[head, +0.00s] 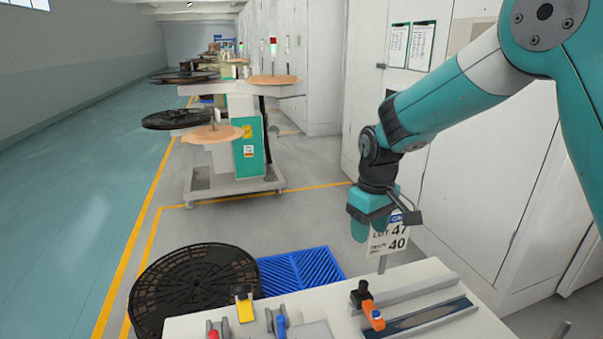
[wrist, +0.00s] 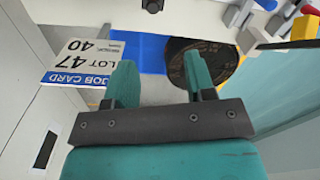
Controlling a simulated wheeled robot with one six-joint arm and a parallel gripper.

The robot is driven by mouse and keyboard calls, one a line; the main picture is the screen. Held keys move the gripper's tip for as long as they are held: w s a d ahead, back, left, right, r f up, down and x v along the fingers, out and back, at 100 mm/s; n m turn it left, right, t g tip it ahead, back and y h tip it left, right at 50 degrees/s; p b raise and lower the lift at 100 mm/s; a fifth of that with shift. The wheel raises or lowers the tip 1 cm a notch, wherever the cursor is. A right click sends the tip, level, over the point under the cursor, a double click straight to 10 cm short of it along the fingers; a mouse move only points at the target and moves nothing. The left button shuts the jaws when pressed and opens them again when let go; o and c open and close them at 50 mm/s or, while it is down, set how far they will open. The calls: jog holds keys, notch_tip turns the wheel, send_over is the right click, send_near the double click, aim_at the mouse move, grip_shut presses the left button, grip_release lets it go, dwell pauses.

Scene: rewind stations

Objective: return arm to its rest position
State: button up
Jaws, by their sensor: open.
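My arm reaches in from the upper right of the head view. My gripper (head: 371,222) hangs beyond the far edge of the white bench, pointing down. In the wrist view its two teal fingers (wrist: 158,65) stand apart with nothing between them. A white and blue job card (head: 392,240) marked "LOT 47" stands upright on a thin post, just behind and right of the gripper in the head view. In the wrist view the card (wrist: 85,62) is left of the left finger, close to it; I cannot tell whether they touch.
The white bench (head: 250,312) carries rails, a yellow block (head: 244,307), and an orange and black slider (head: 372,312). A black reel (head: 190,285) and blue pallet (head: 300,268) lie beyond it. White cabinets (head: 470,150) line the right. A rewind station (head: 249,158) stands further back.

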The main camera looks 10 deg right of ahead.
jog(key=s+a+r+y, duration=0.1)
jog(key=s+a+r, duration=0.1)
jog(key=s, duration=0.7)
jog(key=s+a+r+n+y, duration=0.1)
jog(key=s+r, duration=0.3)
jog(key=s, duration=0.5)
jog(key=s+a+r+y, duration=0.2)
jog(key=s+a+r, duration=0.1)
jog(key=s, duration=0.7)
jog(key=shift+r+n, duration=0.3)
jog(key=shift+r, duration=0.2)
